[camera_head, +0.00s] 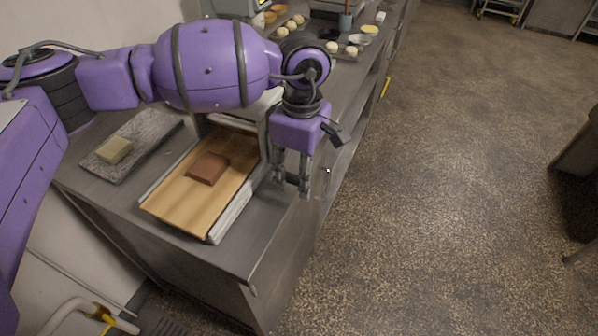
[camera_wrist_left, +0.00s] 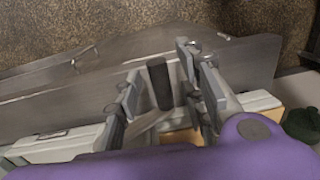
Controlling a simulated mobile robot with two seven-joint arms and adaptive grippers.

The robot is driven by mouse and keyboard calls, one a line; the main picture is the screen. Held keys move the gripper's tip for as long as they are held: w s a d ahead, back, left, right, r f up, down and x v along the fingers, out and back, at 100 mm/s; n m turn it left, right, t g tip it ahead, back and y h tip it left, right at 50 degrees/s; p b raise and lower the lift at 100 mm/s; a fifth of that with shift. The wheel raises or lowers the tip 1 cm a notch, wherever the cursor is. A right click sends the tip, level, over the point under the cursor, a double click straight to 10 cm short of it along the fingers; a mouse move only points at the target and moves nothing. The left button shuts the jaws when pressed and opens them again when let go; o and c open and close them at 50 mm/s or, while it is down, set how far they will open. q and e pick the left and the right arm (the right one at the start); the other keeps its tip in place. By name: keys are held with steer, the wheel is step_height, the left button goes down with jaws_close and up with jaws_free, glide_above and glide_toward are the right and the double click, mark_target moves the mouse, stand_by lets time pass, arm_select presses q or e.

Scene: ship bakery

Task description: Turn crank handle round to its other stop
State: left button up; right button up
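The crank handle shows in the left wrist view as a dark upright grip (camera_wrist_left: 158,83) on a grey arm. In the head view I cannot make the handle out; my gripper covers that spot. My left gripper (camera_head: 292,185) points down at the right side of the machine with the wooden board (camera_head: 178,200). Its fingers are apart, and in the wrist view the left gripper (camera_wrist_left: 168,78) has the dark grip between them. A gap shows between the grip and the left finger; contact on the right side is unclear. My right gripper is out of view.
A brown block (camera_head: 208,168) lies on the board. A grey slab (camera_head: 135,135) with a pale block (camera_head: 114,150) lies left of it. Trays of dough balls (camera_head: 291,25) stand farther back on the counter.

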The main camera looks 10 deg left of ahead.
arm_select(q)
steer(key=c, duration=0.8)
jaws_close()
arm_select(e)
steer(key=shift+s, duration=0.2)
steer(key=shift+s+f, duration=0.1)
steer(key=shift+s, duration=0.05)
arm_select(q)
steer(key=shift+r, duration=0.35)
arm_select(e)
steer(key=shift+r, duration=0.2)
